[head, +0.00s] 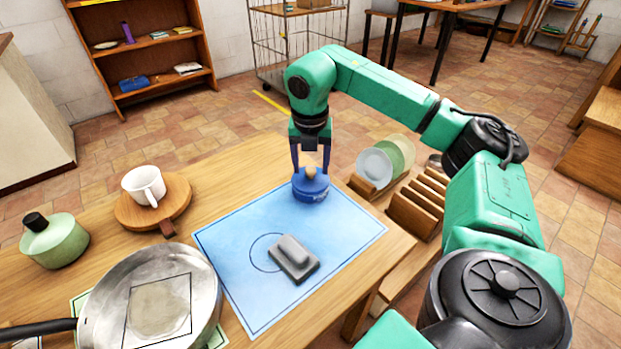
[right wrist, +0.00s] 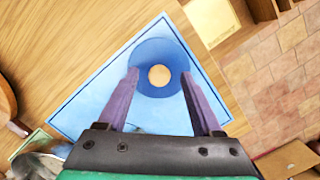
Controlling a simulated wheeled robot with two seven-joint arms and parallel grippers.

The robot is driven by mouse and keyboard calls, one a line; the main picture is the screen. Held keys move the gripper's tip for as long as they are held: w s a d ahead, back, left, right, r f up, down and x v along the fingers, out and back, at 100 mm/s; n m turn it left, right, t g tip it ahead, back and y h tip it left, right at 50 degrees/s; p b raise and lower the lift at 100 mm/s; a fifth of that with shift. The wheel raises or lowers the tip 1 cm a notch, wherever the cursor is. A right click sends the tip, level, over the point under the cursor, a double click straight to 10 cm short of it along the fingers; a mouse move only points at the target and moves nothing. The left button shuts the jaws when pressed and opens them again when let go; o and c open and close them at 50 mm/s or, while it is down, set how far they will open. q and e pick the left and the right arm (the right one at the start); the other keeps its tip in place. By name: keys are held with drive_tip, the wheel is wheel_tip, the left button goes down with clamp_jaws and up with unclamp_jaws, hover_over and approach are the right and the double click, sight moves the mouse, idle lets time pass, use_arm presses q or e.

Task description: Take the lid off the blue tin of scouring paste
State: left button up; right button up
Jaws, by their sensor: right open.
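The blue tin (head: 311,189) stands upright near the far corner of the blue mat (head: 345,235), with its lid on. The lid has a round, light wooden knob (head: 311,172) in its middle. In the right wrist view the blue lid (right wrist: 160,54) shows from above with the knob (right wrist: 159,76). My right gripper (head: 311,168) points down over the tin, fingers open on either side of the knob. In the right wrist view its fingers (right wrist: 160,92) are wide apart, and the knob is between and just beyond them. My left gripper is not in view.
A grey block with a handle (head: 293,258) lies on the mat near a drawn circle. A large pan (head: 205,300), a green lidded pot (head: 60,245) and a white mug (head: 143,183) on a round board stand at left. A plate rack (head: 410,215) is right of the table.

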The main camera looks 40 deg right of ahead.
drive_tip(key=shift+f, duration=0.25)
clamp_jaws()
